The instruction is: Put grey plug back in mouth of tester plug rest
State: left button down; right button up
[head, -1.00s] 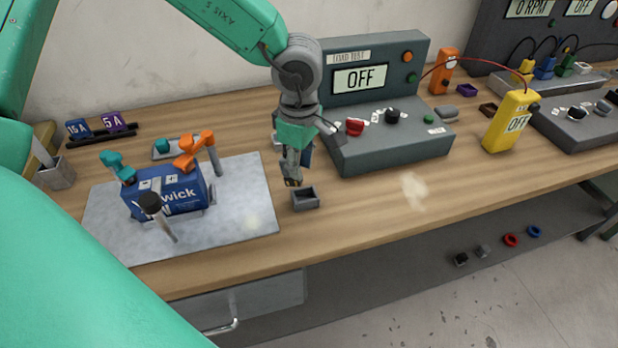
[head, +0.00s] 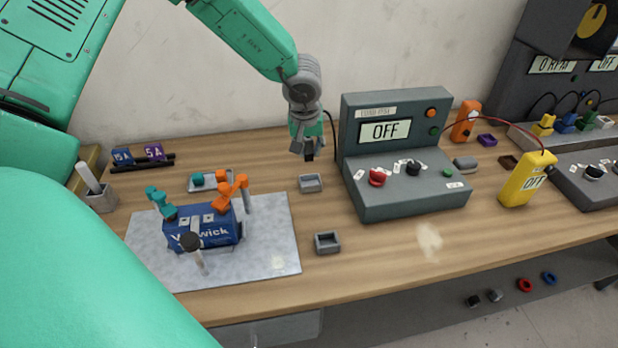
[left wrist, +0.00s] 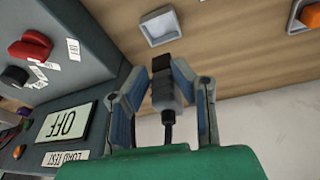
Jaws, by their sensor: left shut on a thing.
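My left gripper (head: 307,150) is shut on the grey plug, above the bench left of the load tester (head: 405,190). In the left wrist view the plug (left wrist: 163,92) sits between the fingers, with a black tip and a dark cable running back towards the wrist. In the head view only its dark end shows clearly. A small open grey rest (head: 311,183) lies just below the gripper, apart from the plug; a pale square mouth also shows in the left wrist view (left wrist: 160,26). A second open grey holder (head: 327,242) lies nearer the front edge. My right gripper is out of view.
A blue battery-like block (head: 205,226) with clamps stands on a grey plate (head: 270,255) at left. A yellow meter (head: 527,178) stands right of the tester. The tester's upright panel is close to my left gripper. Bare wood lies around both holders.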

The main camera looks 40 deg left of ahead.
pick_arm(q)
jog(key=x, duration=0.2)
jog(key=shift+s+a+f, duration=0.1)
jog(key=shift+s+f, duration=0.05)
jog(key=shift+f, duration=0.25)
jog(key=d+f, duration=0.2)
jog(key=f, duration=0.1)
jog(key=shift+f+b, duration=0.25)
jog(key=shift+b, duration=0.05)
jog(key=f, duration=0.3)
jog(key=shift+s+a+f, duration=0.1)
jog(key=shift+a, duration=0.3)
jog(key=shift+a+f, duration=0.2)
jog(key=shift+a, duration=0.2)
jog(key=c, duration=1.3)
grip_release()
jog(key=shift+c, duration=0.2)
jog(key=shift+w+d+r, duration=0.15)
jog(key=shift+w+d, duration=0.05)
jog(key=shift+d, duration=0.2)
jog(key=shift+d+r, duration=0.1)
jog(key=shift+r, duration=0.15)
jog(key=v, duration=1.1)
jog(key=shift+s+r+p, duration=0.15)
jog(key=shift+r+p, duration=0.05)
jog(key=shift+p, duration=0.25)
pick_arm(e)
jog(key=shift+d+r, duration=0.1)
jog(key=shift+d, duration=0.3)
